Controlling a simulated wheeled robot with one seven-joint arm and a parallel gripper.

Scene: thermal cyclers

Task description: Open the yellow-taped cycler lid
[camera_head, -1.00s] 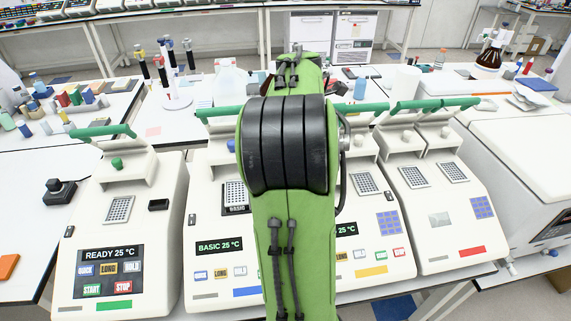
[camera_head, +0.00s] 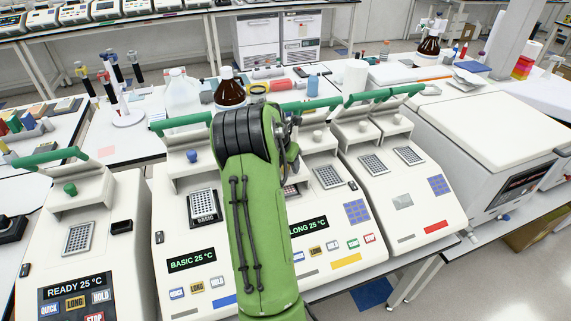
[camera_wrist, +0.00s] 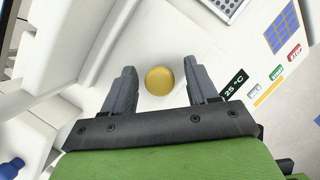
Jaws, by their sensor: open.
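The yellow-taped cycler is a white unit with a yellow strip (camera_head: 345,262) on its front and a "LONG 25 °C" display, right of my arm in the head view. One block (camera_head: 327,176) shows uncovered there; my arm hides the unit's left part. In the wrist view, my gripper (camera_wrist: 160,68) is open over a white surface. A round yellow knob (camera_wrist: 159,81) lies between its two fingers, with a gap on each side. I cannot tell how far the knob is below the fingertips. The gripper is hidden in the head view.
A "BASIC" cycler with a blue strip (camera_head: 225,302) stands left of my arm. A red-strip cycler (camera_head: 436,227) stands close on the right. Green handle bars rise behind the cyclers. A brown bottle (camera_head: 230,92) stands behind. A large white machine (camera_head: 500,120) is farther right.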

